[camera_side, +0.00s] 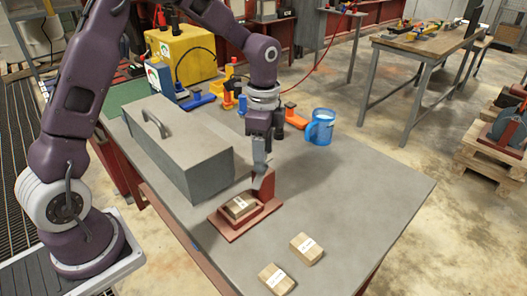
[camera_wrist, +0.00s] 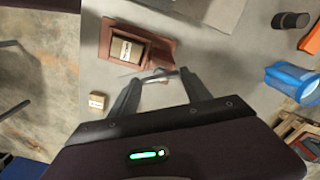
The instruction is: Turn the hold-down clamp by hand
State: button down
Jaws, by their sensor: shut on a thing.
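My gripper (camera_side: 262,165) points down at the red-brown clamp fixture (camera_side: 228,226), by its upright (camera_side: 267,186). A small labelled cardboard box (camera_side: 239,206) sits inside the fixture's low frame. In the wrist view, my gripper (camera_wrist: 158,76) has its fingertips at the near edge of the fixture (camera_wrist: 165,50), with a thin grey piece of the hold-down clamp (camera_wrist: 130,73) beside them. The gripper is shut on the clamp, though the fingers cover much of the contact. The same box (camera_wrist: 122,51) shows in the frame, left of the fingertips.
Two loose boxes (camera_side: 307,249) (camera_side: 277,279) lie on the grey table (camera_side: 370,195) in front of the fixture. A grey toolbox (camera_side: 178,145) stands close on the left. A blue mug (camera_side: 320,127) stands behind. The table's right side is clear.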

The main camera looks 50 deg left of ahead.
jog(key=m, duration=0.6)
jog(key=shift+w+r, duration=0.15)
jog(key=shift+m, duration=0.3)
dwell(0.4)
jog(key=c, duration=0.6)
grip_release()
jog(key=shift+o, duration=0.6)
